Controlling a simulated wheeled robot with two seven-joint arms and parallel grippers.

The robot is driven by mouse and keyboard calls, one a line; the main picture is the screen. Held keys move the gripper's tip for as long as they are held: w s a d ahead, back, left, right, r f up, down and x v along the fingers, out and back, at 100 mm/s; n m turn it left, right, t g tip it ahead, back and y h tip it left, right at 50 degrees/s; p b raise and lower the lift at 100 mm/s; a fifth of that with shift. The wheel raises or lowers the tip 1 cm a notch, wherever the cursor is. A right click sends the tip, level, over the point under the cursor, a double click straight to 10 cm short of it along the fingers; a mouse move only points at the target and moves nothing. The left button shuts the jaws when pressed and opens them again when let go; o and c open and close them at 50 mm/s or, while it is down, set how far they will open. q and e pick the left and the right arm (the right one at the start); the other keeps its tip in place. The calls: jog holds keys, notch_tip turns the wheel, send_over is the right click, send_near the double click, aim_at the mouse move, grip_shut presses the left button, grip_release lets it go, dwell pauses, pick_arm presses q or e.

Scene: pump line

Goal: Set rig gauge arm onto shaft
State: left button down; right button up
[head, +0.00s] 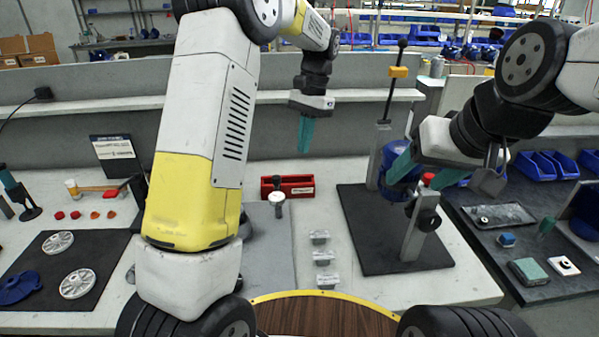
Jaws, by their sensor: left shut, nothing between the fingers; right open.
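The rig stands on a dark base plate (362,240) right of centre. A blue round body (397,158) sits beside the post. A short grey upright (413,235) with a black round knob stands at the front; I cannot tell which part is the gauge arm, and the shaft is hidden or unclear. My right gripper (425,172) is open, its teal fingers in front of the blue body; contact is unclear. My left gripper (305,135) is shut and empty, above the bench, left of the rig.
A dark mat with white wheels (77,283) is at far left. A side bench at right holds a grey tray (499,216) and blue bins (545,165). Grey bench surface is free near the middle.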

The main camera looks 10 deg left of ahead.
aim_at(276, 188)
pick_arm(q)
jog(key=shift+w+d+f, duration=0.1)
jog(key=shift+d, duration=0.05)
jog(key=s+a+f, duration=0.3)
jog(key=s+f, duration=0.2)
jog(key=f, duration=0.4)
jog(key=shift+a+f, duration=0.35)
jog(key=shift+a, duration=0.05)
